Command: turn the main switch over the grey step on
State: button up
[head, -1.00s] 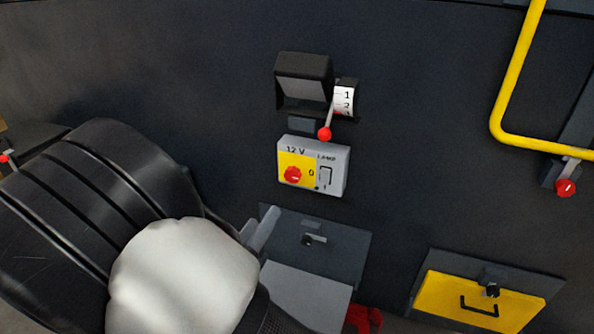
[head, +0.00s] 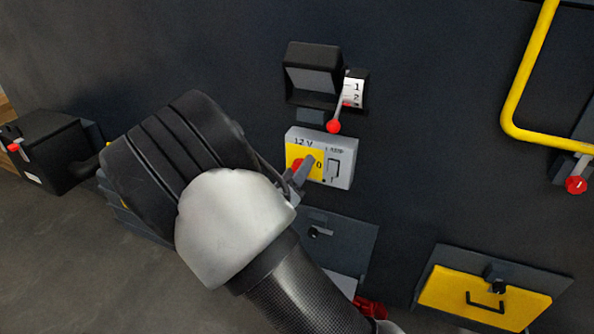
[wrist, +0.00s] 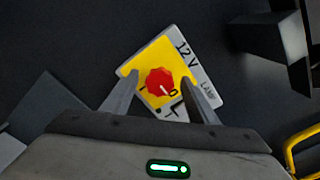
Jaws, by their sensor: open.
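The main switch is a red rotary knob on the yellow part of a grey 12 V panel (head: 340,170). In the wrist view the red knob (wrist: 160,84) lies between and beyond my two fingers, with its white mark towards the 0. My gripper (head: 300,170) is open in front of the panel, and its finger partly covers the knob in the head view. In the wrist view my gripper (wrist: 160,98) has one finger on each side of the knob; contact cannot be made out. The grey step (head: 344,284) below is mostly hidden by my arm.
A lever with a red ball (head: 334,126) and a black hood (head: 314,68) sit just above the panel. A yellow rail (head: 515,90) and a yellow drawer (head: 482,298) are to the right. A black box (head: 50,150) stands at the left.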

jog(key=shift+w+d, duration=0.1)
jog(key=shift+w, duration=0.05)
jog(key=c, duration=1.1)
jog(key=shift+o, duration=0.2)
jog(key=shift+m, duration=0.3)
jog(key=m+b, duration=1.7)
jog(key=shift+d+f, duration=0.1)
jog(key=shift+f, duration=0.05)
jog(key=shift+m+b, duration=0.3)
jog(key=shift+b, duration=0.05)
